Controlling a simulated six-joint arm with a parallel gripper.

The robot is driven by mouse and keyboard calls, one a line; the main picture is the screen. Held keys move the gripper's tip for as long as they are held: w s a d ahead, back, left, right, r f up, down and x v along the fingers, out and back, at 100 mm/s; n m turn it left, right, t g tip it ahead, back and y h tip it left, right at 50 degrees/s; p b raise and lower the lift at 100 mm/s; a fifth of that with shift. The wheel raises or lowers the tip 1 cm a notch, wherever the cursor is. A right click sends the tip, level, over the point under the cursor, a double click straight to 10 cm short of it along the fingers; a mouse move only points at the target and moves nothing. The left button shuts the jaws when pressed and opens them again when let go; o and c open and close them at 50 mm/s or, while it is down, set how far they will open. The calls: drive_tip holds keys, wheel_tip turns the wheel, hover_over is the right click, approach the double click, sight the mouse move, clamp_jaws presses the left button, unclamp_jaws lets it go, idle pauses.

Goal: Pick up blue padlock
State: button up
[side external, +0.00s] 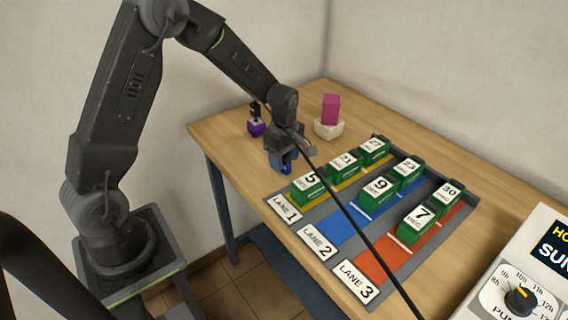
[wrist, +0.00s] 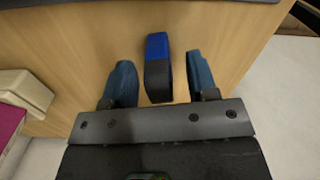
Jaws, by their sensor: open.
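The blue padlock (wrist: 157,48), blue at one end and black at the other, lies in the wrist view between the two fingers of my gripper (wrist: 158,66). The fingers are blue and open, with a gap on each side of the padlock; I cannot tell how far above or around it they are. In the side external view my gripper (side external: 284,166) points down over the wooden table, just behind lane 1.
A purple item with a black top (side external: 256,125) stands at the table's back left. A pink block (side external: 331,108) sits on a cream holder (side external: 328,128) behind my gripper. The lane board (side external: 284,207) with several green numbered blocks lies to the right. A dial panel (side external: 520,298) is at lower right.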

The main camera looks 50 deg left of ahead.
drive_tip(key=shift+f, duration=0.1)
clamp_jaws()
idle(0.4)
